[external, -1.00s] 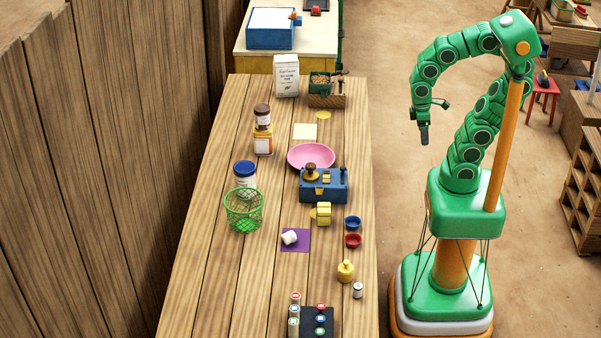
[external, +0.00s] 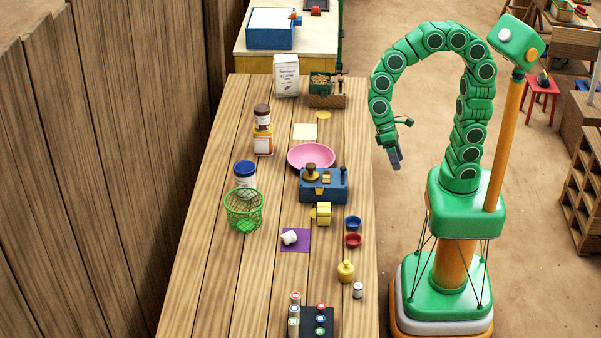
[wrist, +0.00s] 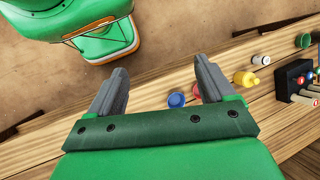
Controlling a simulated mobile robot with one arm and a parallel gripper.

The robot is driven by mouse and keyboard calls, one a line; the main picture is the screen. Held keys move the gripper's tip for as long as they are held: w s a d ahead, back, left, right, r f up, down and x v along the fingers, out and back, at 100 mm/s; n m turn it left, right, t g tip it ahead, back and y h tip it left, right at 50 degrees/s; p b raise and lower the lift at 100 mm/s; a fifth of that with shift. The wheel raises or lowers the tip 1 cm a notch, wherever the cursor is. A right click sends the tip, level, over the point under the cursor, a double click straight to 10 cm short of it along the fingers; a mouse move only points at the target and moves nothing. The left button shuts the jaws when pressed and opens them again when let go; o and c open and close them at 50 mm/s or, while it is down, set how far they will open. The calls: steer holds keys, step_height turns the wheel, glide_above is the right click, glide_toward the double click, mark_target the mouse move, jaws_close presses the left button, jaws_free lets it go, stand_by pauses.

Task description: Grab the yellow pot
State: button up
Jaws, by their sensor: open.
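In the wrist view the yellow pot (wrist: 247,79) shows to the right of my fingers. My gripper (external: 395,160) hangs past the table's right edge, beside the blue scale, well behind the pot. In the wrist view my gripper (wrist: 158,75) has its two grey fingers wide apart with nothing held between them.
A blue bowl (external: 352,223) and a red bowl (external: 353,240) stand behind the pot. A white-lidded jar (external: 358,290) is close to its right. A dark rack (external: 318,322) with several small jars is in front. A yellow block (external: 323,213) and blue scale (external: 335,190) stand farther back.

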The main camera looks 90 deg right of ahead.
steer(key=w+a+f+m+g+y, duration=0.25)
steer(key=w+a, duration=0.35)
steer(key=a, duration=0.3)
steer(key=m+y, duration=0.5)
steer(key=m, duration=0.3)
glide_toward(349, 276)
steer(key=shift+s+a+f+n+g, duration=0.15)
steer(key=shift+a+f, duration=0.1)
steer(key=shift+f, duration=0.25)
steer(key=shift+s+a+f+n+g, duration=0.1)
steer(key=shift+s+a+f, duration=0.1)
steer(key=shift+f, duration=0.35)
steer(key=shift+x, duration=3.9)
steer(key=shift+a+r, duration=0.1)
steer(key=shift+r, duration=0.05)
steer(key=c, duration=1.2)
steer(key=shift+c, duration=0.3)
steer(key=shift+r+y, duration=0.15)
steer(key=shift+y, duration=0.1)
